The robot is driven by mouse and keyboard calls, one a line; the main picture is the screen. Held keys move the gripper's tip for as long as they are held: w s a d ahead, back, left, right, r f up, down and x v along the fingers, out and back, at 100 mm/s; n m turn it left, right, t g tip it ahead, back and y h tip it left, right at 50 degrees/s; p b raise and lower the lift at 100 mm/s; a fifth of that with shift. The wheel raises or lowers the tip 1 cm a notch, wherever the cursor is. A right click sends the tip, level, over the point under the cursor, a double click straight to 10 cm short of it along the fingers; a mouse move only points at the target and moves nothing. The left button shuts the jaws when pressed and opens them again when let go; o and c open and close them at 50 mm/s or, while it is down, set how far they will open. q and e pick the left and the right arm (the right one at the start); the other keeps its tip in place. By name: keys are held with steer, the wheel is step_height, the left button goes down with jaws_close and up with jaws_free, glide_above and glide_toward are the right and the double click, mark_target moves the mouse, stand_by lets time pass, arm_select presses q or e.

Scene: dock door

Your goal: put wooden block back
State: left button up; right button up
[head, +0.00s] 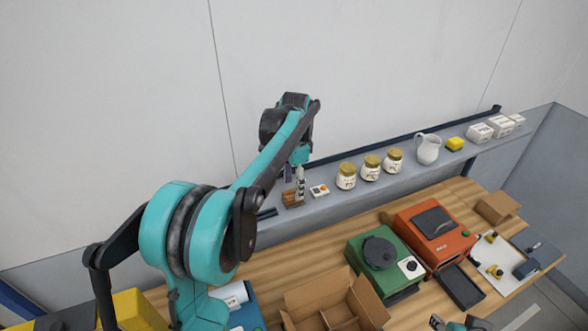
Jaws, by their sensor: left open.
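The wooden block (291,199), small and brown, is on the grey wall shelf (325,199), left of a small white box with an orange dot. My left gripper (295,179) reaches over the shelf from the left and points down. Its fingers are open, right at the block and partly in front of it. I cannot tell whether they touch it. Dark parts at the bottom edge look like my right gripper (458,323), cut off by the frame, its jaws unclear.
Right along the shelf stand jars (371,168), a white pitcher (428,149), a yellow sponge (455,144) and white boxes (479,132). The wooden bench (320,250) below holds an open cardboard box (305,297), a green machine (366,275) and an orange machine (410,222).

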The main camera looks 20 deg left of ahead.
mark_target(294, 192)
arm_select(q)
step_height(294, 192, up, 8)
steer(key=s+d+f+n+t, duration=0.1)
steer(key=s+d+n+t, duration=0.15)
steer(key=s, duration=0.45)
steer(key=s+d+f+n+t, duration=0.2)
steer(key=s+d, duration=0.2)
steer(key=s, duration=0.2)
steer(key=s+d+f+n+t, duration=0.3)
steer(key=s+f+n, duration=0.1)
steer(key=s+f, duration=0.4)
steer(key=shift+s+d+f, duration=0.25)
steer(key=shift+s+f, duration=0.05)
steer(key=shift+s, duration=0.45)
